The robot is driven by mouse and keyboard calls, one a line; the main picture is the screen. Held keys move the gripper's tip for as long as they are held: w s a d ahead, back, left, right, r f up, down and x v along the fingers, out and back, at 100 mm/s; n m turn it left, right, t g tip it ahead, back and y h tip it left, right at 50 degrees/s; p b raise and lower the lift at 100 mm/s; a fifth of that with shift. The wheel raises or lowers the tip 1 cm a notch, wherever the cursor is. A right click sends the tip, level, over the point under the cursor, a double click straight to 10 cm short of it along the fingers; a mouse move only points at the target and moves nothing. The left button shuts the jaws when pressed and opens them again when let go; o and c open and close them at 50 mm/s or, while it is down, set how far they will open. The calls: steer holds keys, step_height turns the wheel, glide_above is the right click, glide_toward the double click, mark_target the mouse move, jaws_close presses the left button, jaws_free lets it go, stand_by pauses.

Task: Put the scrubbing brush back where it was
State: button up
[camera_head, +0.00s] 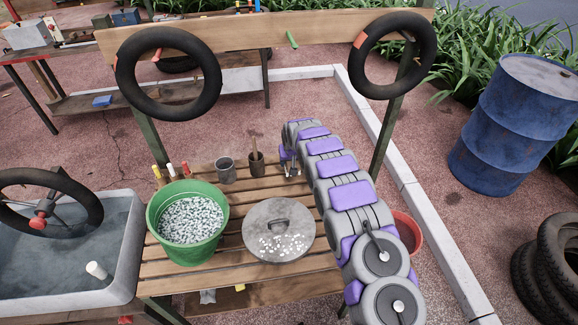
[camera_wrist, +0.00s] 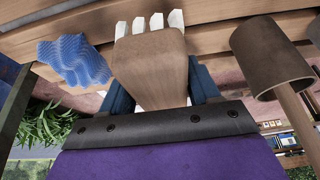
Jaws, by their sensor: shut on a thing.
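The scrubbing brush (camera_wrist: 148,62) has a wooden body and white bristles. In the wrist view it sits between the dark blue fingers of my gripper (camera_wrist: 162,88), which is shut on it. The bristles point toward the wooden slats at the top of that view; I cannot tell whether they touch. In the head view my gripper (camera_head: 290,168) is low over the back right of the slatted bench (camera_head: 185,278), right of a brown cup (camera_head: 257,167). The brush is not clearly visible there.
In the wrist view a blue textured piece (camera_wrist: 75,60) lies left of the brush, and the brown cup (camera_wrist: 272,55) with a wooden handle stands right. A grey mug (camera_head: 226,172), green bucket (camera_head: 187,222) and round lid (camera_head: 279,231) stand on the bench. Tyres hang above.

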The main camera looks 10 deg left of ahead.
steer(key=shift+w+a+f, duration=0.15)
steer(key=shift+w+a, duration=0.05)
steer(key=shift+w, duration=0.05)
steer(key=shift+w+a, duration=0.2)
steer(key=shift+w, duration=0.05)
steer(key=shift+w+a+f, duration=0.1)
steer(key=shift+w+a, duration=0.05)
steer(key=shift+a, duration=0.65)
steer(key=f+b, duration=0.1)
steer(key=d+f, duration=0.1)
steer(key=f, duration=0.1)
steer(key=shift+d+f+b, duration=0.15)
steer(key=shift+f+b, duration=0.15)
steer(key=shift+b, duration=0.05)
steer(key=shift+r, duration=0.1)
steer(key=o, duration=0.7)
steer(key=shift+a, duration=0.45)
steer(key=o, duration=0.3)
steer(key=shift+d, duration=0.25)
